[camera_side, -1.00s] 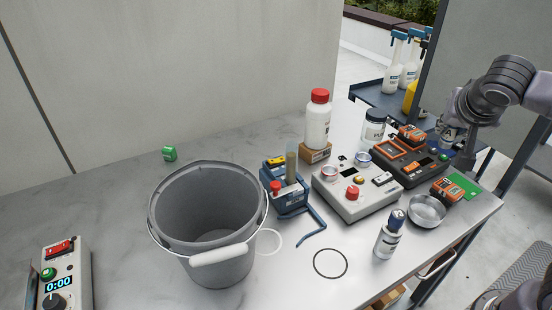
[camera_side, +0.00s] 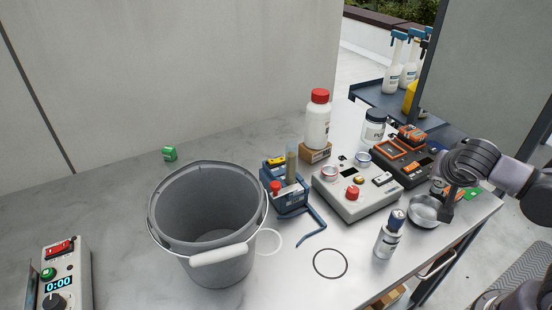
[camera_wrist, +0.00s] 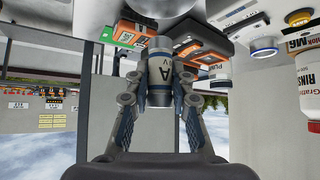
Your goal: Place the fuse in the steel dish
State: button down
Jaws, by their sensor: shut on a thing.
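The fuse (camera_wrist: 159,78) is a grey cylinder with a pale label marked "A" and dark bands. In the wrist view my gripper (camera_wrist: 158,98) is shut on it, one finger on each side. The steel dish (camera_side: 424,213) is a shallow round bowl near the table's right end. In the side view my gripper (camera_side: 448,208) is low at the dish's right side, overlapping its rim. I cannot make out the fuse clearly there, nor whether it touches the dish. A grey rounded surface at the top of the wrist view seems to be the dish (camera_wrist: 155,6).
A spray can (camera_side: 388,236) stands left of the dish. A grey control box (camera_side: 350,193) and a dark charger with orange batteries (camera_side: 400,160) are behind. A large bucket (camera_side: 208,225) stands at the left. The table front has a black ring (camera_side: 330,264).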

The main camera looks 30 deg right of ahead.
jog(key=shift+f, duration=4.15)
jog(key=c, duration=1.2)
grip_release()
jog(key=shift+o, duration=0.2)
jog(key=shift+r, duration=0.1)
